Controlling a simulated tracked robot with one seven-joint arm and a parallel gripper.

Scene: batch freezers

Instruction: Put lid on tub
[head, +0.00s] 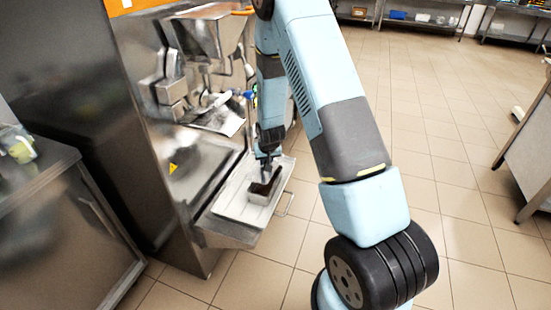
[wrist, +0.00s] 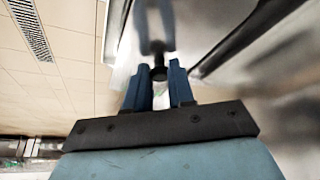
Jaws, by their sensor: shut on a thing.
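A small metal tub (head: 257,198) stands on a pale tray (head: 229,207) at the front of the machine. My gripper (head: 267,166) points down right above the tub. A dark shape (head: 268,186) shows at the tub's top, under the fingers; I cannot tell whether it is the lid or the tub's dark inside. In the wrist view my gripper (wrist: 160,88) has its two blue fingers close together around a small dark round knob, which I take for the lid's handle. The rest of the lid is not clear, nor whether it touches the tub's rim.
The batch freezer (head: 205,40) rises behind the tray, with a hopper and spout parts above it. A wire handle (head: 288,203) sticks out on the tray's right. A steel cabinet (head: 60,230) stands at the left. Tiled floor is open to the right.

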